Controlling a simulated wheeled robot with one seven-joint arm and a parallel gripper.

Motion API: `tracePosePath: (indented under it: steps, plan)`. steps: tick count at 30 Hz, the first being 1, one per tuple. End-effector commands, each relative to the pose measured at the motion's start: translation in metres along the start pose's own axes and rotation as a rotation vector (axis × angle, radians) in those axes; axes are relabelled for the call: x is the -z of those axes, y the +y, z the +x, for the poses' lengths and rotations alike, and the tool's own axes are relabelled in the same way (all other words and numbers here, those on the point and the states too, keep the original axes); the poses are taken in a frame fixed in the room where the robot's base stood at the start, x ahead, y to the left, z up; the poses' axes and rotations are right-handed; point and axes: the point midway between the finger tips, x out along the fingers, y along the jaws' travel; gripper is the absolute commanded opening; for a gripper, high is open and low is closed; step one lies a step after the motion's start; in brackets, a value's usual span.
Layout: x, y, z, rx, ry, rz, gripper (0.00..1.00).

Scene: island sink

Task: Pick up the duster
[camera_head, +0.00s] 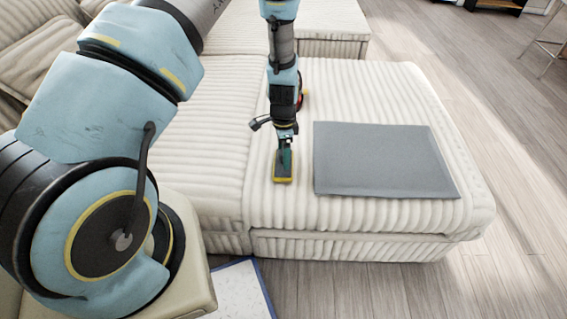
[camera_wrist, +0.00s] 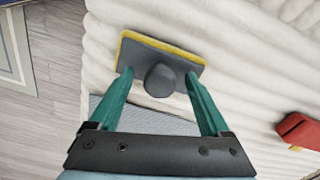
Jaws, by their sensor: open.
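The duster (camera_wrist: 140,55) is a flat grey block with a yellow edge and a round dark knob. It lies on the cream ribbed sofa seat, and in the head view (camera_head: 283,180) it shows below my gripper. My gripper (camera_wrist: 159,76) is open, with its green fingers on either side of the knob. The fingertips appear over or close to the duster's block; whether they touch it I cannot tell. In the head view my gripper (camera_head: 285,160) points down at the duster and hides part of it.
A flat grey mat (camera_head: 380,160) lies on the seat to the right of the duster. A red object (camera_wrist: 300,131) lies nearby, partly hidden behind my arm in the head view (camera_head: 300,98). A blue-edged rug (camera_head: 240,290) lies on the wooden floor in front.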

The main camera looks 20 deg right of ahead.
Motion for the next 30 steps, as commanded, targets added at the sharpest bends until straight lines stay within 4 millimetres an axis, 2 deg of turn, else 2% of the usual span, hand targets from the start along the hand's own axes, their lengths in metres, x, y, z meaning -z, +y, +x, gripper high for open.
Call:
tracePosePath:
  steps: [3,24,30]
  plan:
    - [0.0001,-0.0001,-0.0003,0.000,0.000,0.000,0.80]
    - [0.0000,0.0000,-0.0007,0.000,0.000,0.000,0.01]
    - [0.0000,-0.0001,-0.0007,0.000,0.000,-0.001,0.00]
